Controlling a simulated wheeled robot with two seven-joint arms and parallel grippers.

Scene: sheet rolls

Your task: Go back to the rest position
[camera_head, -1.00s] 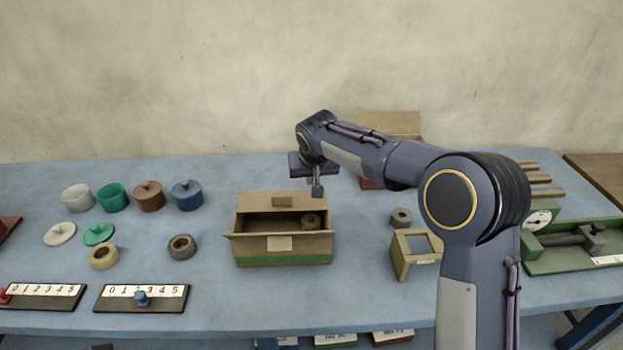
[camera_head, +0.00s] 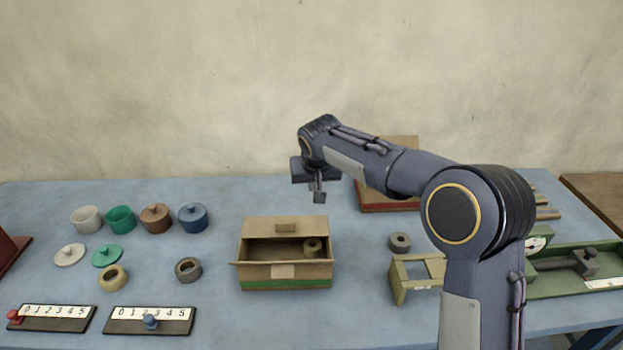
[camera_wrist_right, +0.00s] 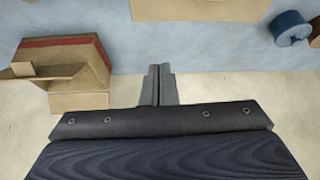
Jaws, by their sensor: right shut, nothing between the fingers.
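My right gripper (camera_head: 319,188) hangs above the table behind the open cardboard box, with its fingers together and nothing between them. In the right wrist view its two fingers (camera_wrist_right: 158,84) lie side by side, shut. The open box (camera_head: 285,272) has a green stripe along its base and holds a small tan roll (camera_head: 312,246) inside at the right. The gripper is apart from the box. My left gripper is not in view.
A red-based cardboard box (camera_head: 385,206) stands behind my right arm; it also shows in the right wrist view (camera_wrist_right: 85,80). Several lidded pots, loose rolls and two number scales (camera_head: 150,328) lie at left. A wooden stand (camera_head: 402,290), a grey roll (camera_head: 399,242) and a green gauge device (camera_head: 570,283) are at right.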

